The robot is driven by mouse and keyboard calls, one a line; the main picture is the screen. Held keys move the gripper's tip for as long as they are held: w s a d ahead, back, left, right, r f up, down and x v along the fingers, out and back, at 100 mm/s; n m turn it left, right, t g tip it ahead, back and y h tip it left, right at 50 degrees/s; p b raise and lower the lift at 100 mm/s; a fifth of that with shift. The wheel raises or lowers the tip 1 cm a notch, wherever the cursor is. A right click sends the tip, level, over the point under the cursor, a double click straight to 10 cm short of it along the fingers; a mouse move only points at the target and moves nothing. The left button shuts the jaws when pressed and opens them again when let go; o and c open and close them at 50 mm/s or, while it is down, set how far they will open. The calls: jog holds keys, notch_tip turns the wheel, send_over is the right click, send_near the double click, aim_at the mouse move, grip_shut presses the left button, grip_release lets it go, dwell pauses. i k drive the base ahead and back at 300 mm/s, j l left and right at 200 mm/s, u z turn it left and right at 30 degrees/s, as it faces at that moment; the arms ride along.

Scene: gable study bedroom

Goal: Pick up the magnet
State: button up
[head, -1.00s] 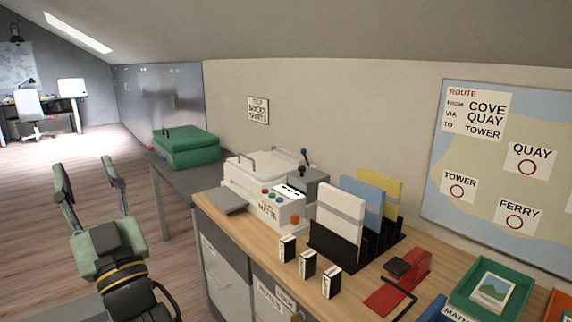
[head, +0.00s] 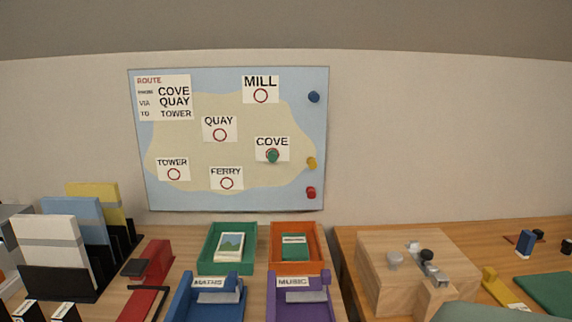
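A wall map board (head: 235,185) hangs ahead of me in the head view. A green magnet (head: 272,156) sits on the COVE circle. A blue magnet (head: 314,97), a yellow magnet (head: 311,163) and a red magnet (head: 311,193) sit along the board's right edge. The circles at MILL, QUAY, TOWER and FERRY carry no magnet. A route card (head: 163,98) at upper left reads COVE, via QUAY, to TOWER. My gripper's fingers are out of view. Only a pale green part of my arm shows at the bottom right.
Below the board stand a green tray (head: 207,250), an orange tray (head: 317,250), a blue MATHS tray (head: 183,300) and a purple MUSIC tray (head: 330,302). A file rack (head: 65,278) and a red punch (head: 148,270) are at left. A wooden box (head: 390,255) is at right.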

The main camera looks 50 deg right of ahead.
aim_at(312, 162)
jog(key=z, duration=1.65)
jog(key=k+j+z, duration=0.2)
jog(key=j, duration=0.2)
jog(key=j+z, duration=0.2)
jog(key=j, duration=0.25)
jog(key=k+j+z, duration=0.2)
jog(key=j, duration=0.15)
jog(key=k+j+z, duration=0.2)
jog(key=j, duration=0.15)
jog(key=i+j, duration=0.25)
jog(key=i, duration=0.15)
jog(key=i+j, duration=0.3)
jog(key=i, duration=0.15)
